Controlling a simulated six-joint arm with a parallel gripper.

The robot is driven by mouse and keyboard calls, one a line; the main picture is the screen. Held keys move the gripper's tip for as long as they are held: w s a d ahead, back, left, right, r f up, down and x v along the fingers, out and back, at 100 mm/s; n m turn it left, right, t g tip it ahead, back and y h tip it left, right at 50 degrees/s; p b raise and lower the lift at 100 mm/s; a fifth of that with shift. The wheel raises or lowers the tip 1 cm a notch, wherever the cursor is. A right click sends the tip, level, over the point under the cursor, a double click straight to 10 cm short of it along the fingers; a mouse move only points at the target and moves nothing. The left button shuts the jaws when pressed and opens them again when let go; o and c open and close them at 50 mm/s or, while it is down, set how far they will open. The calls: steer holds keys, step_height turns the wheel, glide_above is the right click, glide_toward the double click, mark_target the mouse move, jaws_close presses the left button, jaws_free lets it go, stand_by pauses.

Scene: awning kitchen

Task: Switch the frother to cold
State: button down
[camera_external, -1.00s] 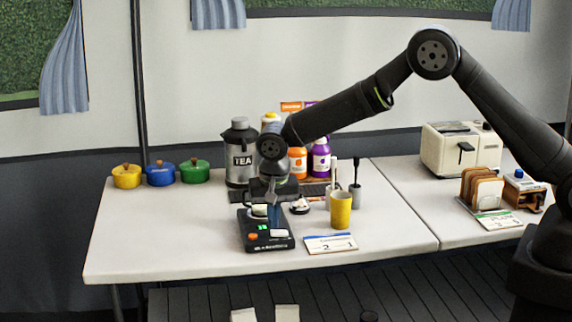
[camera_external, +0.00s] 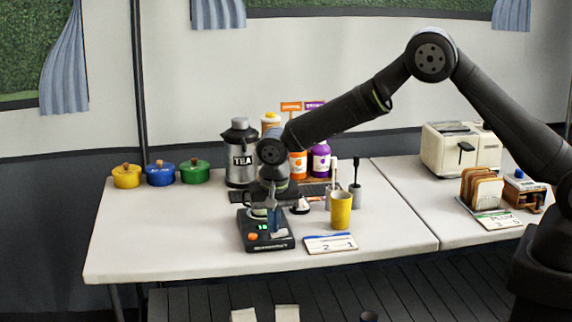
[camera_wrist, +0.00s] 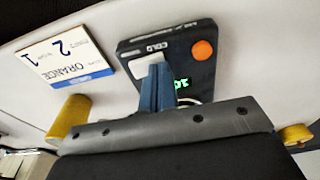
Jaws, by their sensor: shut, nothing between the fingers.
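The frother base (camera_external: 262,243) is a black box on the table, with an orange button (camera_external: 252,237) and a lit green display (camera_external: 263,227). In the wrist view the frother (camera_wrist: 126,50) has a white switch (camera_wrist: 149,59) beside the word COLD, with the orange button (camera_wrist: 202,50) to the right. My gripper (camera_external: 276,231) is over the switch side of the frother. Its blue fingers (camera_wrist: 153,74) are together and empty, with their tips at the white switch, covering part of it. I cannot tell whether they press on it.
A tea urn (camera_external: 240,158) and bottles stand behind. Coloured pots (camera_external: 160,173) are at the back left. The table's front left is clear.

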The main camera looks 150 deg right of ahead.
steer(key=shift+r, duration=1)
step_height(320, 180, up, 10)
stand_by(3.7)
steer(key=c, duration=1.9)
jaws_free()
steer(key=o, duration=1.9)
steer(key=w+d+r+t+y, duration=0.1)
steer(key=w+d+r, duration=0.2)
steer(key=r, duration=0.1)
steer(key=shift+w+d+r, duration=0.25)
steer(key=shift+w+r, duration=0.05)
steer(key=shift+w, duration=0.05)
step_height(320, 180, down, 10)
steer(key=shift+r, duration=0.15)
step_height(320, 180, up, 10)
